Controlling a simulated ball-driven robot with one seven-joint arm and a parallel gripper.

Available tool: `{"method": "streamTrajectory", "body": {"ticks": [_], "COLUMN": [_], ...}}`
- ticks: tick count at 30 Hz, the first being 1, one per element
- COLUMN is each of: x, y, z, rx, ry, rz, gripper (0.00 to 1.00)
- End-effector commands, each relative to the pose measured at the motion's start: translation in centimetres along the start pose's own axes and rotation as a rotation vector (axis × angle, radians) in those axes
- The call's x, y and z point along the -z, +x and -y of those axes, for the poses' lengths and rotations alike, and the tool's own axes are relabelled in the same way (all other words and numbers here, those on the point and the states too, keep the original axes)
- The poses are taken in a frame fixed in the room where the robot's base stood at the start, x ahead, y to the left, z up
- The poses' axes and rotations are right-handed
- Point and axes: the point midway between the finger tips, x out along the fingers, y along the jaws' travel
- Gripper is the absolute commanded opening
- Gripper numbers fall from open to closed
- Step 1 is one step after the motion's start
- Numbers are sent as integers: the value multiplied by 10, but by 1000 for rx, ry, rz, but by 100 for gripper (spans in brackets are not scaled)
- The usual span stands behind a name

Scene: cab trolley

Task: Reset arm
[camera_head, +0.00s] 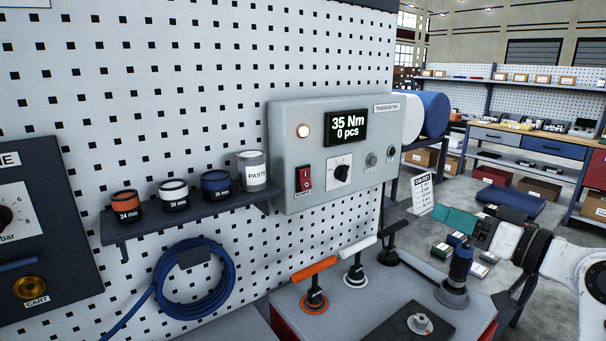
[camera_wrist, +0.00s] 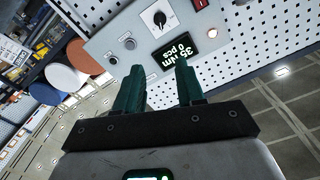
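The arm comes in from the right edge of the head view. A grey control box (camera_head: 335,150) hangs on the pegboard, with its display reading "35 Nm 0 pcs" and a lit lamp. The box also shows in the wrist view (camera_wrist: 128,32), beyond the fingertips and apart from them.
A shelf (camera_head: 195,212) holds several labelled cups and a PASTE tin (camera_head: 253,171). A blue hose coil (camera_head: 193,280) hangs below. The trolley top (camera_head: 358,303) bears an orange-handled tool (camera_head: 315,270), white and black ones, and a blue-topped tool (camera_head: 459,268). Workbenches stand behind at right.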

Motion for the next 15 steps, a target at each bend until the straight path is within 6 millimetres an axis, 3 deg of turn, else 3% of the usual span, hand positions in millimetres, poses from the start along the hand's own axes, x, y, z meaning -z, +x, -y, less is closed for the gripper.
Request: {"method": "streamTrajectory", "body": {"ticks": [2,10,15], "x": [-2,-44,-82], "y": [0,-3,-8], "z": [0,-9,-14], "rx": [-1,-53,-98], "ry": [2,24,44], "rz": [4,71,138], "gripper": [38,38,38]}}
